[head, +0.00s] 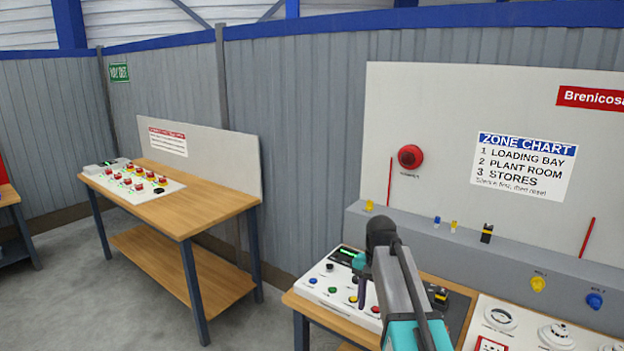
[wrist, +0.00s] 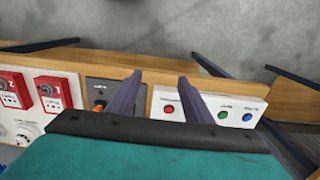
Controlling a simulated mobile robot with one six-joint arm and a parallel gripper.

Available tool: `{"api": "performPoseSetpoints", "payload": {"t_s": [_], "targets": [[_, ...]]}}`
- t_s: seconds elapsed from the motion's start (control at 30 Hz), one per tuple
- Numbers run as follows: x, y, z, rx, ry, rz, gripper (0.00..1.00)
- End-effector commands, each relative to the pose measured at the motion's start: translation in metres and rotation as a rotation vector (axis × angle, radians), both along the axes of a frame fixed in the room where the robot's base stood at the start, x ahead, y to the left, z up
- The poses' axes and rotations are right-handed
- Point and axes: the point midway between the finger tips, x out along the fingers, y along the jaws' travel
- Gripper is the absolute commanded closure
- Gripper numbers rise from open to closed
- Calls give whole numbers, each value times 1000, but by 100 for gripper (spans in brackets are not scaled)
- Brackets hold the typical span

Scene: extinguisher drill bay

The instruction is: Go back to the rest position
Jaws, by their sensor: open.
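My gripper (head: 362,294) is in front of and above the white button panel (head: 318,283) on the near wooden bench, hiding part of it. In the wrist view my gripper (wrist: 160,78) shows its two dark fingers spread apart, with nothing held between them. I cannot tell how far the fingertips are from the bench.
Round white detectors (head: 557,335) sit on a board at the bench's right. A grey ledge (head: 405,232) and upright back board (head: 440,120) stand behind. A second wooden bench (head: 200,205) stands left. Grey floor (head: 115,305) is open between and in front.

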Motion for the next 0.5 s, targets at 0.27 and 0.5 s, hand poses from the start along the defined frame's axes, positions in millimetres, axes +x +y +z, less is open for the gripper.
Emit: {"api": "performPoseSetpoints", "payload": {"t_s": [0.27,0.5], "targets": [[-7,1,-40,0,44,1,54],[-22,2,-92,1,104,2,54]]}}
